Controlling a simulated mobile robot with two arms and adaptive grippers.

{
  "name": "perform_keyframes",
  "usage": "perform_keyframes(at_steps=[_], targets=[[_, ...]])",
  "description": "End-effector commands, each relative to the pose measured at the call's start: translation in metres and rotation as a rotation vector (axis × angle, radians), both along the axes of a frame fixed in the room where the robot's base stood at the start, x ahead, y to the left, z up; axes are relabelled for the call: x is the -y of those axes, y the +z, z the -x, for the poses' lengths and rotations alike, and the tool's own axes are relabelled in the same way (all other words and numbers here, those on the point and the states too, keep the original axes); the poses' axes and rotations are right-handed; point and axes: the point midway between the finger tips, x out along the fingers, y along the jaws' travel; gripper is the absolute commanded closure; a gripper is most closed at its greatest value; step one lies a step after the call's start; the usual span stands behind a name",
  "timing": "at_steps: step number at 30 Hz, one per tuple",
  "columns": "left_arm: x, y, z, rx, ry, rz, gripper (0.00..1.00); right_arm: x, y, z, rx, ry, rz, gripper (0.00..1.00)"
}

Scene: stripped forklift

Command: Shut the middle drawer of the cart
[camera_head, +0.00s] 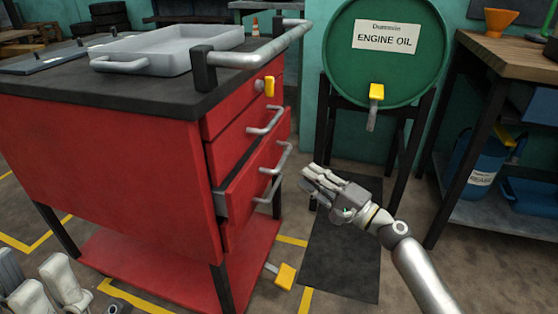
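The red cart (130,165) stands at left with its drawer fronts facing right. The middle drawer (258,168) is pulled partly out, with a dark opening along its top and a grey side showing. Its bar handle (283,158) faces right. The drawers above and below it look shut. My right gripper (312,180) is to the right of the drawer, apart from its handle, with its pale fingers pointing left toward the cart. It holds nothing I can see. My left gripper (45,292) shows only in part at the lower left corner, cut off by the frame edge.
A grey tray (165,50) sits on the cart's black top. A green engine oil drum (385,55) on a dark stand is behind my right gripper. A workbench (510,55) stands at right. A yellow-ended pedal or lever (285,276) sticks out low beside the cart.

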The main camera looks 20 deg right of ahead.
Motion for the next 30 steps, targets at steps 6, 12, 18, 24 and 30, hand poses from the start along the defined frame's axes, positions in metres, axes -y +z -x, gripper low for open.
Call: perform_keyframes(at_steps=[6,12,18,24,30], targets=[[0.0,-0.002,0.0,-0.002,0.0,-0.001,0.6,-0.021,0.007,-0.031,0.003,0.002,0.0,0.79],[0.0,-0.005,0.0,-0.003,0.0,-0.001,0.6,-0.039,0.013,-0.059,0.003,0.001,0.001,0.79],[0.0,-0.007,-0.001,-0.003,0.0,-0.001,0.6,-0.05,0.016,-0.075,0.0,0.001,0.0,0.79],[0.0,-0.007,-0.001,-0.004,0.0,-0.001,0.6,-0.053,0.017,-0.08,0.0,0.001,0.0,0.79],[0.0,-0.007,-0.001,-0.004,0.0,-0.001,0.6,-0.053,0.017,-0.079,-0.001,0.001,0.001,0.8]])
